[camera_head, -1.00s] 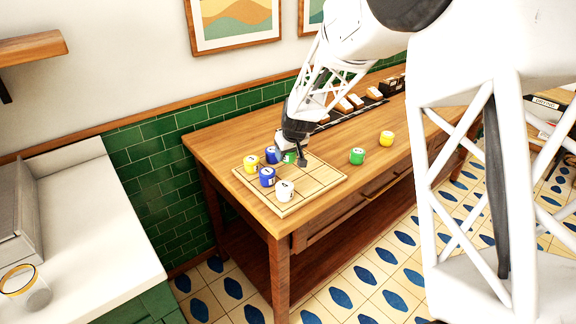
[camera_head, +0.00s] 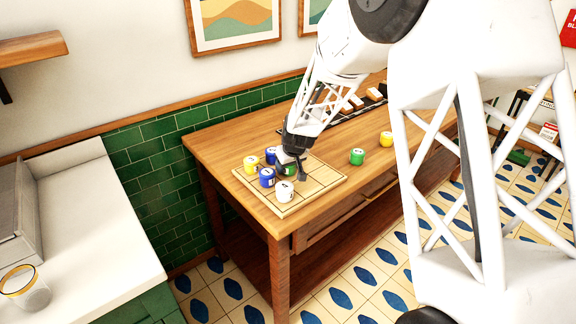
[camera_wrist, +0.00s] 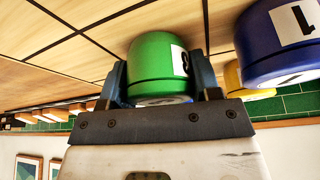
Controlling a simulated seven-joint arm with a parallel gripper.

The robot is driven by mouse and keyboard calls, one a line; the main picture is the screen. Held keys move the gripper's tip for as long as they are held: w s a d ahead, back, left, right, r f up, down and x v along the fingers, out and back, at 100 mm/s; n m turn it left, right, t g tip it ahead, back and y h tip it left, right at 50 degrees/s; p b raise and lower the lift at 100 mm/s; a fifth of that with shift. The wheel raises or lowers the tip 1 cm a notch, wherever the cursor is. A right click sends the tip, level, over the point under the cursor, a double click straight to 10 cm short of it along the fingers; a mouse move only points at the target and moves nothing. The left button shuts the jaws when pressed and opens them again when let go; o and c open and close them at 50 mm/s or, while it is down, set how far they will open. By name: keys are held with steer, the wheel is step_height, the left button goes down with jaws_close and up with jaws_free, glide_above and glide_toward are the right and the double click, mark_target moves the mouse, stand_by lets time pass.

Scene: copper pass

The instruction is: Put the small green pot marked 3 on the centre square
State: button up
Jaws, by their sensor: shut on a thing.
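My gripper (camera_head: 291,170) is shut on a small green pot (camera_wrist: 150,62), one finger on each side of it. The pot's white label is turned partly away in the wrist view, and its mark shows only in part. In the head view the pot (camera_head: 289,172) is mostly hidden by my gripper. It is over the middle part of the square wooden board (camera_head: 322,181), which is ruled into squares. I cannot tell whether the pot touches the board.
A blue pot marked 1 (camera_wrist: 282,40) stands close beside the held pot. Another blue pot (camera_head: 270,155), a yellow pot (camera_head: 251,164) and a white pot (camera_head: 284,191) are on the board. A green pot (camera_head: 357,156) and a yellow pot (camera_head: 386,139) stand on the table to the right.

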steer(key=shift+f, duration=0.15)
steer(key=o, duration=1)
steer(key=shift+r, duration=0.2)
steer(key=v, duration=1.2)
stand_by(0.5)
steer(key=shift+s, duration=0.1)
